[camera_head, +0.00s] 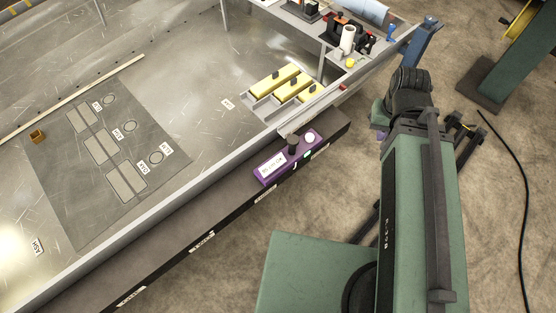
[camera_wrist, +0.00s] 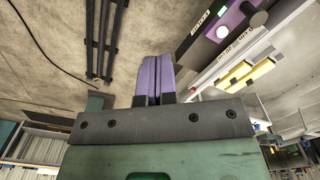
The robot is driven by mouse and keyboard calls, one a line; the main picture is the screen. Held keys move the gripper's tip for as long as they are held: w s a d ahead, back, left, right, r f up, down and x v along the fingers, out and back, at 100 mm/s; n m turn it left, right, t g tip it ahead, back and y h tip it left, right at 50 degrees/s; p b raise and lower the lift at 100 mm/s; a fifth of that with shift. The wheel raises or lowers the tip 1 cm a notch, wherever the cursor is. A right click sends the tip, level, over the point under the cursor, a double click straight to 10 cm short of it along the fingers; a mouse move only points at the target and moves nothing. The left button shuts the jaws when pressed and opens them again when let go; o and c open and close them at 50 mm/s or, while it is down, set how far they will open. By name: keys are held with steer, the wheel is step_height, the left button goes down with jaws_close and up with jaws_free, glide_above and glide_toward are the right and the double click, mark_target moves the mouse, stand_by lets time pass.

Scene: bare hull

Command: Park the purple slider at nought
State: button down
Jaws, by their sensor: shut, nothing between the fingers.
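The purple slider (camera_head: 268,181) sits on a long dark rail (camera_head: 175,264) along the near side of a metal bench. It carries a white label, a black knob (camera_head: 292,140), a white round button (camera_head: 310,137) and a small green patch. The rail's front face has several white tags, too small to read surely. In the wrist view the slider (camera_wrist: 232,22) is at the upper right, partly cut off. My gripper (camera_wrist: 155,62) has purple fingers, shut together and empty, apart from the slider. In the head view the arm mostly hides it.
A shelf at the back holds a white roll (camera_head: 348,40). A black cable lies on the floor at right.

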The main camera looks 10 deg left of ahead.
mark_target(293, 138)
steer(key=c, duration=1.8)
jaws_free()
